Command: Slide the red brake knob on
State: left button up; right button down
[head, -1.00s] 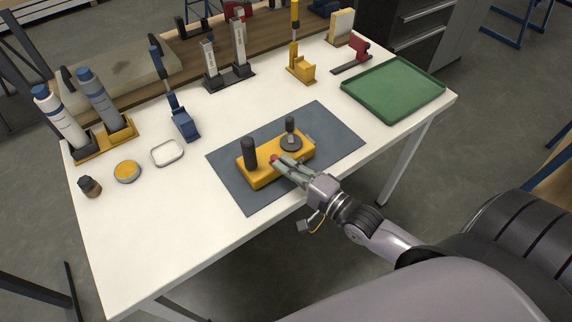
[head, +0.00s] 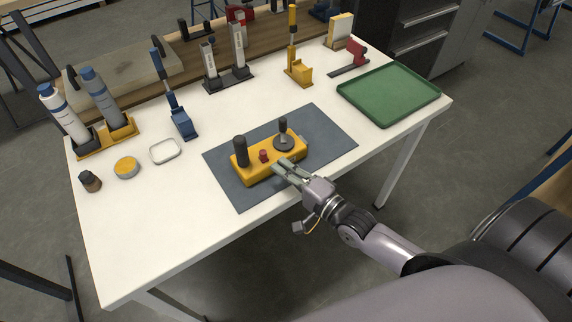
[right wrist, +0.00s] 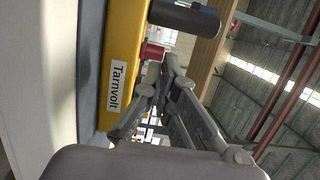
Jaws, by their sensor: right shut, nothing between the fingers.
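The red brake knob (head: 263,156) sits on top of the yellow control box (head: 268,168), between a black lever grip (head: 240,152) and a black joystick on a round base (head: 284,137). My right gripper (head: 279,167) is at the front edge of the box, just right of the red knob. It is shut and empty. In the right wrist view the red knob (right wrist: 152,51) stands out from the yellow box (right wrist: 122,55), close to the fingertips. I cannot tell whether they touch. Whether the knob is fully seated is not clear. My left gripper is not in view.
The box rests on a dark grey mat (head: 325,130) on the white table (head: 150,225). A green tray (head: 388,92) lies at the right. Bottles (head: 70,117), a yellow-topped tin (head: 127,167) and tool stands occupy the left and back. The front left is clear.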

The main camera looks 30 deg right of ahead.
jog(key=v, duration=0.4)
jog(key=shift+s+d+b, duration=0.2)
jog(key=shift+s+b, duration=0.1)
jog(key=shift+b, duration=0.1)
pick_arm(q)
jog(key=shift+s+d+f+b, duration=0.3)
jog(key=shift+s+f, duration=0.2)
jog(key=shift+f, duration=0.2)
pick_arm(e)
jog(key=v, duration=0.5)
jog(key=shift+s+d, duration=0.1)
jog(key=shift+s, duration=0.25)
